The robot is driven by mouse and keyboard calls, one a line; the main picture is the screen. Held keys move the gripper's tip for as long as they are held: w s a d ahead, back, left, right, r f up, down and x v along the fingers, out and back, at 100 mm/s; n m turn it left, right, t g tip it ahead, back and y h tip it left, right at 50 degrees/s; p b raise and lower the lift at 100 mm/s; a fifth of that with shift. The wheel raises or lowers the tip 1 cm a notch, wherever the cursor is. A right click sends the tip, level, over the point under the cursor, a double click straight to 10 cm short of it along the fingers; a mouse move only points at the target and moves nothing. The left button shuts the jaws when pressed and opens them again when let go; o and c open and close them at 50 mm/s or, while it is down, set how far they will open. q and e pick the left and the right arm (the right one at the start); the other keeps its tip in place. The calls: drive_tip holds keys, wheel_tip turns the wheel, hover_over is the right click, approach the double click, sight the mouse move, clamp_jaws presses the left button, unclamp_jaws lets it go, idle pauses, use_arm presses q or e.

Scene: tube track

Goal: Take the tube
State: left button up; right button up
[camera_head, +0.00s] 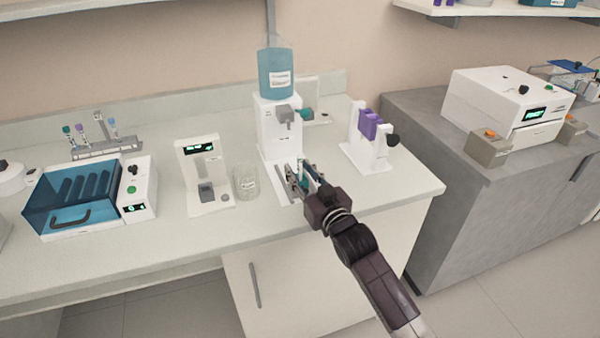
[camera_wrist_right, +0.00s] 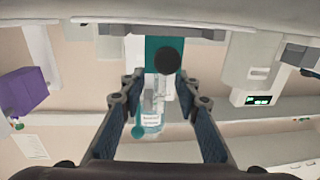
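The tube, with a black cap (camera_wrist_right: 166,60) and a teal body (camera_wrist_right: 152,47), stands in front of the dispenser; the right wrist view shows it upside down. In the head view the teal body (camera_head: 303,179) shows between the fingers of my right gripper (camera_head: 300,180). My right gripper (camera_wrist_right: 161,86) is open, with one finger on each side of the tube. I cannot tell whether a finger touches it. The fingers partly hide the tube in the head view. My left gripper is not in view.
A white dispenser (camera_head: 275,140) with a blue bottle (camera_head: 276,72) stands just behind. A glass beaker (camera_head: 246,183) and a white device (camera_head: 199,165) stand to the left. A white stand (camera_head: 379,155) with purple parts is to the right. The front counter edge is close.

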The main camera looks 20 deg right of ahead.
clamp_jaws()
wheel_tip(320, 180, up, 20)
idle(0.7)
